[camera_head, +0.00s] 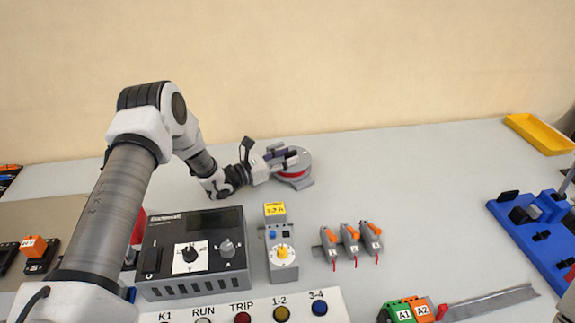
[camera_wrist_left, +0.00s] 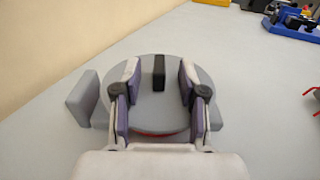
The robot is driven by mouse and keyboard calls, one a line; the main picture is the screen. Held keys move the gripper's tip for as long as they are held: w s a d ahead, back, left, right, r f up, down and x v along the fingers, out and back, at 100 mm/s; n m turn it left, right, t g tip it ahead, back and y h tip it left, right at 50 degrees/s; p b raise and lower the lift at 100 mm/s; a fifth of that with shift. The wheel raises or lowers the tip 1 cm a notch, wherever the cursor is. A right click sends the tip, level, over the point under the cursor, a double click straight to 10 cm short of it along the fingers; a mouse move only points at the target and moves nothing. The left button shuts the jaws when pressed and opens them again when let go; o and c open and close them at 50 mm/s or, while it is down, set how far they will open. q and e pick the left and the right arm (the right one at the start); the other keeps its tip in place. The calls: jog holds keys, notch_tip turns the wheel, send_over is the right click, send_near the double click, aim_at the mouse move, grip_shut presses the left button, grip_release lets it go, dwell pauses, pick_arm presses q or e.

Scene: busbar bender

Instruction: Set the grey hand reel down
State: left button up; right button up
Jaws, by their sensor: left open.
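The grey hand reel (camera_head: 298,176) is a round grey disc with a red band low on its side, and it appears to rest flat on the table near the back wall. In the left wrist view the reel (camera_wrist_left: 150,118) shows a short black upright post (camera_wrist_left: 159,73) on top and a grey block at its left side. My left gripper (camera_head: 291,158) is over the reel. In the left wrist view its fingers (camera_wrist_left: 159,84) are open on both sides of the post, with a gap on each side. My right gripper is not visible.
A black control box (camera_head: 194,252) and a small grey dial unit (camera_head: 283,258) stand in front. Several orange-handled grey clamps (camera_head: 352,240) are to their right. A blue fixture (camera_head: 535,235) and a yellow tray (camera_head: 539,133) are at the right. The table between reel and tray is clear.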

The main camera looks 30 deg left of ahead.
pick_arm(q)
jog(key=shift+a+r, duration=0.1)
grip_shut()
